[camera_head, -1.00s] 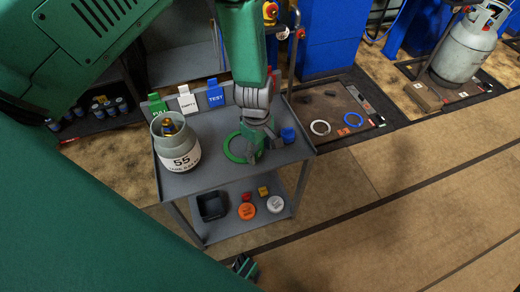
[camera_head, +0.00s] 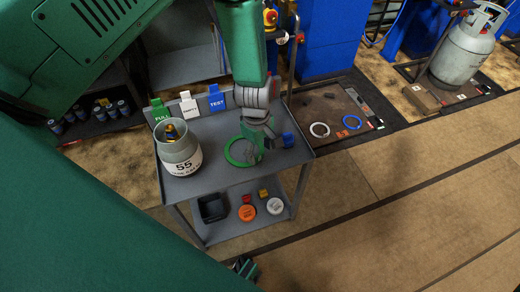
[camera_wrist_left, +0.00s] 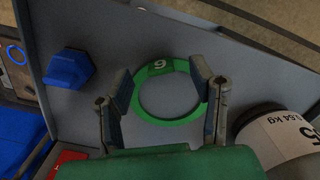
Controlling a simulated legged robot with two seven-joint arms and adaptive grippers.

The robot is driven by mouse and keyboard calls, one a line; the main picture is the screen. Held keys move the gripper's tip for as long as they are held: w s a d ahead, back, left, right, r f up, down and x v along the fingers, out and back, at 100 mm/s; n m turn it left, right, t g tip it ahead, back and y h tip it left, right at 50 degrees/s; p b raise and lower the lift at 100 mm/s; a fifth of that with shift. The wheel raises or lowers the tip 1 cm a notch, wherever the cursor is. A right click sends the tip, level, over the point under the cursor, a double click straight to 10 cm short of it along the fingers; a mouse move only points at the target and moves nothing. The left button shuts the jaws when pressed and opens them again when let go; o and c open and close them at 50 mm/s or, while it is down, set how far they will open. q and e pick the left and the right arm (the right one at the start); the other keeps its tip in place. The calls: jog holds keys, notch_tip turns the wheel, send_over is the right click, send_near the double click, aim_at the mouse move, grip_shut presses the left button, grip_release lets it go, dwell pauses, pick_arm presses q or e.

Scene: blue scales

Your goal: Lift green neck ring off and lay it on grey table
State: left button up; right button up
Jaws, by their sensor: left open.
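The green neck ring (camera_head: 231,152) lies flat on the grey table (camera_head: 205,187), off the cylinder and to its right. In the left wrist view the ring (camera_wrist_left: 166,122) shows a white mark on its far side. My left gripper (camera_head: 254,154) is above the ring's right part in the head view. In the wrist view its open fingers (camera_wrist_left: 161,88) stand either side of the ring, with nothing held between them. The small grey cylinder (camera_head: 181,168), labelled 55, stands on the left of the table with its brass valve showing.
A blue knob-like piece (camera_head: 288,139) sits at the table's right edge. FULL, EMPTY and TEST tags (camera_head: 217,98) stand along the back edge. The lower shelf holds a black bin (camera_head: 212,208), an orange disc (camera_head: 247,213) and a white disc (camera_head: 275,206).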

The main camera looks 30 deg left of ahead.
pick_arm(q)
jog(key=shift+r+p, duration=2.1)
jog(key=shift+r, duration=0.25)
jog(key=s+a+f+m, duration=0.1)
jog(key=s+a+m, duration=0.1)
jog(key=s+m, duration=0.6)
jog(key=s+a+f+m, duration=0.1)
jog(key=s+a+m, duration=0.1)
jog(key=s+m, duration=0.6)
jog(key=s, duration=0.7)
jog(key=shift+s+a+t+y, duration=0.3)
jog(key=shift+t+y, duration=0.1)
